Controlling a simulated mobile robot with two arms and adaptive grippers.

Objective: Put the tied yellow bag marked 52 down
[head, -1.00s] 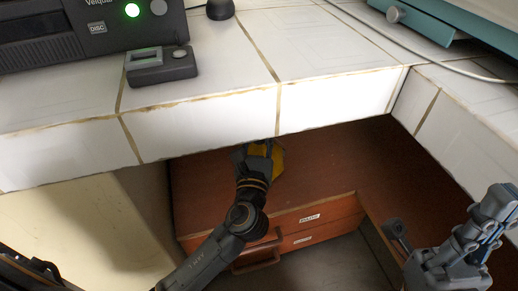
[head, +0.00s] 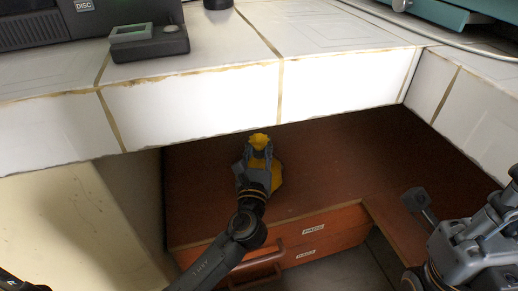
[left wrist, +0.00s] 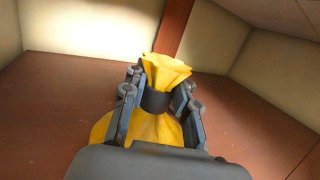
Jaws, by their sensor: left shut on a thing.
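The yellow bag (head: 276,176) is under the tiled counter, at or just above the reddish-brown wooden surface (head: 330,165). In the left wrist view the bag (left wrist: 165,70) has a flared top above a dark band round its neck, and its body spreads out below. My left gripper (head: 258,150) is shut on the neck; its fingers (left wrist: 158,102) lie on both sides of the dark band. The gripper hides much of the bag's body, and no 52 mark can be read. My right gripper (head: 418,198) is at the lower right, away from the bag; its jaw state is unclear.
The white tiled counter (head: 190,105) overhangs the wooden surface. Drawers (head: 315,235) with labels and a handle are in front below it. A small grey device (head: 150,42) stands on the counter. The wooden surface right of the bag is clear.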

